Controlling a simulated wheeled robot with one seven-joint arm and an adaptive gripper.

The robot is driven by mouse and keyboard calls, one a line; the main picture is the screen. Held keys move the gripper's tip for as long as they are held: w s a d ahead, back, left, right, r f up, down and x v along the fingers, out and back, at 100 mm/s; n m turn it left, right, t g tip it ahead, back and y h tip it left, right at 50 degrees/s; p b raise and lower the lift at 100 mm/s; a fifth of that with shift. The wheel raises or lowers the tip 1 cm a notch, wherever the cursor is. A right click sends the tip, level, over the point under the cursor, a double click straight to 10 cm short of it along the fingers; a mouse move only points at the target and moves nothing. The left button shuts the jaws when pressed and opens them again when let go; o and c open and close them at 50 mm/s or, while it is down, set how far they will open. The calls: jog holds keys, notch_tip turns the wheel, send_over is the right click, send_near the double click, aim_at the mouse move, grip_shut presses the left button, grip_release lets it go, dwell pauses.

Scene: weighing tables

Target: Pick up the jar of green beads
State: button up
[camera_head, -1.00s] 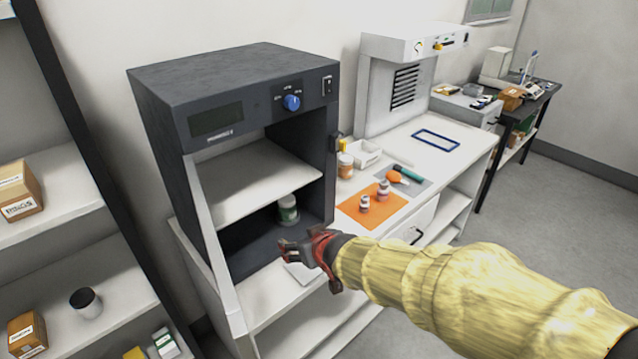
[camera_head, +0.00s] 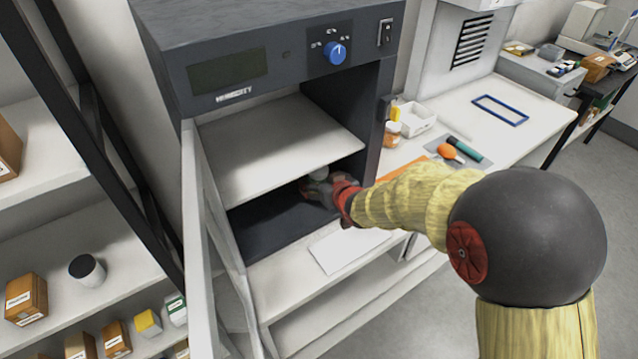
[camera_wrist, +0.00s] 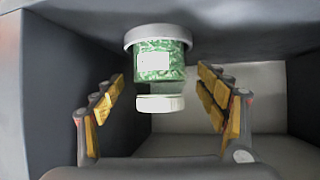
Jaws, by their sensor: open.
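The jar of green beads (camera_wrist: 165,66) stands inside the dark cabinet, on its dark floor below the white shelf. In the wrist view it shows green contents, a white label, a pale rim at the upper end and a white cap-like part (camera_wrist: 160,103) below. My gripper (camera_head: 328,193) reaches into the cabinet's lower opening. In the wrist view its yellow-padded fingers (camera_wrist: 162,88) are spread to the left and right of the jar, with gaps on both sides.
The cabinet (camera_head: 258,75) has its white shelf (camera_head: 275,145) close above my gripper and its open door (camera_head: 200,230) to the left. A rack stands far left.

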jog(key=shift+x, duration=0.85)
jog(key=c, duration=1.4)
jog(key=shift+c, duration=0.2)
jog(key=shift+r, duration=0.15)
